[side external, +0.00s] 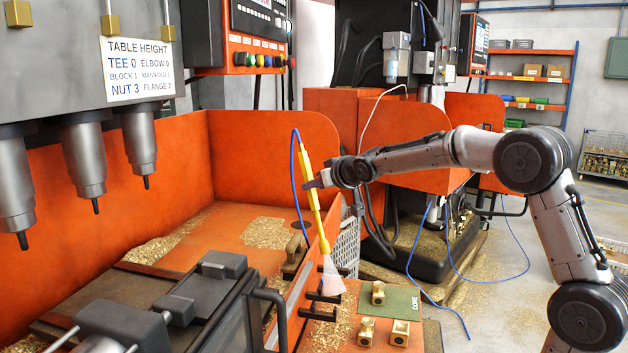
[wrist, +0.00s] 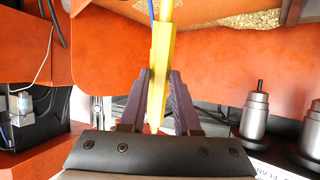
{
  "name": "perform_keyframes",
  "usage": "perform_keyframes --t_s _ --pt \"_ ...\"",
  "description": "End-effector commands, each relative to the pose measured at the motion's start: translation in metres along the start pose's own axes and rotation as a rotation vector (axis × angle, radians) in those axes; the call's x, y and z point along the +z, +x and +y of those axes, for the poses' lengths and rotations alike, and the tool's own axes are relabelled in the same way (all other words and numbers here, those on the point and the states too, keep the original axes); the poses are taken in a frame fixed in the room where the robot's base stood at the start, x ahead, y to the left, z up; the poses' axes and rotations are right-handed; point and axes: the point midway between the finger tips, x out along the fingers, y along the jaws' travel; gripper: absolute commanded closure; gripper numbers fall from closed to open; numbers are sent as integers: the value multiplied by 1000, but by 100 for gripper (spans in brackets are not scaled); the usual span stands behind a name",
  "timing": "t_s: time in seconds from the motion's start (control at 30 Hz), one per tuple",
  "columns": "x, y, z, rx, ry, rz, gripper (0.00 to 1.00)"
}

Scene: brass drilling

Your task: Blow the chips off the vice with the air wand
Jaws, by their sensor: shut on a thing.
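The yellow air wand (side external: 312,190) hangs steeply, with a blue hose at its upper end. My gripper (side external: 318,181) is shut on its upper part. In the wrist view the wand (wrist: 161,65) stands between the two dark fingers of my gripper (wrist: 160,80). A pale cone (side external: 332,277) flares below the wand's lower end; I cannot tell if it is air or a solid part. The dark grey vice (side external: 180,300) lies to the left of the wand. Brass chips lie on the orange machine bed, in heaps (side external: 170,243) and in a patch (side external: 266,233).
Several brass parts (side external: 367,331) stand on the front ledge by a green DONE mat (side external: 402,300), with chips around. Black hooks (side external: 325,297) and a black bar handle (side external: 268,300) stick up near the wand's tip. Drill spindles (side external: 84,160) hang above the vice. Orange guards enclose the bed.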

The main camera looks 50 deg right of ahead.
Motion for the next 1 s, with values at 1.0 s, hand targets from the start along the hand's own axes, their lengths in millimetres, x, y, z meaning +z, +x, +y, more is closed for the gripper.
perform_keyframes --t_s 1.0 --pt "118 9 26 364 454 -878 100"
